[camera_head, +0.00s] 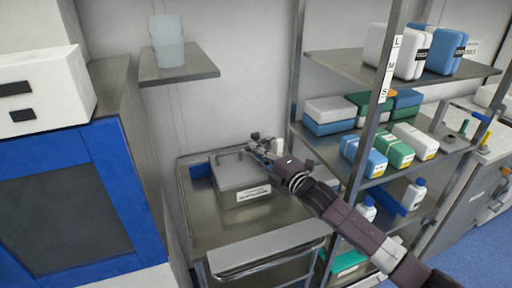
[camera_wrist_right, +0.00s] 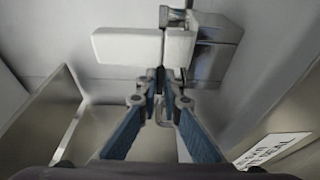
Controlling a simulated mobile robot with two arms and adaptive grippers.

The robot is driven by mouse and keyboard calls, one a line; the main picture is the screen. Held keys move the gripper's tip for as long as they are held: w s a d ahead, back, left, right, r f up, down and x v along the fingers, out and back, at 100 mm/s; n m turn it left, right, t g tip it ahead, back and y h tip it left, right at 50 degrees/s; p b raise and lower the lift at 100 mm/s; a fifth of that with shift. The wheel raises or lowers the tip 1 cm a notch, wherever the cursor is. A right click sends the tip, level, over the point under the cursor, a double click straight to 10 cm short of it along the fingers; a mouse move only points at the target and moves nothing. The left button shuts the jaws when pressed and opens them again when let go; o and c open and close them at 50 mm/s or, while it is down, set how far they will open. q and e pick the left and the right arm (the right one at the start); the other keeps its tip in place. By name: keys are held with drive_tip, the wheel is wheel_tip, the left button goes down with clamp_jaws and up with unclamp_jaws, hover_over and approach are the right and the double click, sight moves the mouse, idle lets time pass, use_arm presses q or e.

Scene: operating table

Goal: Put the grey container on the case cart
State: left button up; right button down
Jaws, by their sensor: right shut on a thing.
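The grey container (camera_head: 238,180), a lidded box with a white label on its front, sits upright over the metal top of the case cart (camera_head: 210,232). I cannot tell whether its underside touches the top. My right gripper (camera_head: 258,146) is at the container's back right edge and is shut on it. The gripper hides the exact hold. In the right wrist view my right gripper (camera_wrist_right: 162,85) points away from the camera, and the container's label (camera_wrist_right: 272,150) shows at lower right. My left gripper is not in view.
A metal shelf rack (camera_head: 345,64) with boxes and bottles stands close on the right, behind my right arm. A wall shelf (camera_head: 180,68) with a translucent jug (camera_head: 167,42) is above the cart. A blue-framed cabinet (camera_head: 70,200) stands left. The cart's front top is bare.

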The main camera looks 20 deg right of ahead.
drive_tip(key=shift+r, duration=0.35)
drive_tip(key=c, duration=2.3)
unclamp_jaws()
drive_tip(key=shift+f, duration=0.35)
drive_tip(key=shift+c, duration=0.2)
drive_tip(key=shift+o, duration=1.2)
drive_tip(key=shift+s+r, duration=0.1)
drive_tip(key=b+v, duration=0.2)
drive_tip(key=v, duration=1)
